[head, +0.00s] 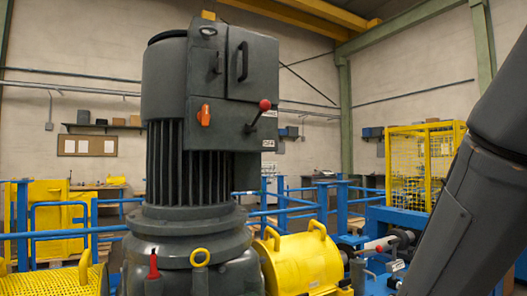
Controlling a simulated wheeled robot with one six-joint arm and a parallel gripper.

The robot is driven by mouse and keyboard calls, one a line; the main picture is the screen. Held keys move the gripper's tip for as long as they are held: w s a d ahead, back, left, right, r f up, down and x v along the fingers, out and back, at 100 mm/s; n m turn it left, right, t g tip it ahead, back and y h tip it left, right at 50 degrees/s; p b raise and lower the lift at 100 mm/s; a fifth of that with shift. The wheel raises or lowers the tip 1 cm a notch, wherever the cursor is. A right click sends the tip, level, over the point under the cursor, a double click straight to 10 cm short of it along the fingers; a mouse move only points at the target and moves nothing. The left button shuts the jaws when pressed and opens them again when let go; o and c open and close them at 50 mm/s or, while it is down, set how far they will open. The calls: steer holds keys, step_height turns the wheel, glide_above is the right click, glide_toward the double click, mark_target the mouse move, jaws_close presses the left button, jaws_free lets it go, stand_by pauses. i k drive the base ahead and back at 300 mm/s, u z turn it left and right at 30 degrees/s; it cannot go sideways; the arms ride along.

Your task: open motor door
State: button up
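The grey motor (180,160) stands upright left of the middle, with a ribbed body. A dark grey box is fixed to its upper right side. The motor door (252,65) is the box's upper right panel, with a black bar handle (243,62). It looks closed, flush with the box. A smaller handle (218,63) is on the panel to its left. My arm crosses the right edge of the picture, apart from the motor. My gripper is out of view.
A yellow rounded housing (300,261) stands at the motor's lower right. Blue railings (322,205) run behind it. A yellow mesh cage (424,160) stands at the back right. The air between the door and my arm looks free.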

mark_target(253, 68)
steer(key=k, duration=0.5)
steer(key=u, duration=0.95)
steer(key=i, duration=0.95)
steer(key=z, duration=0.35)
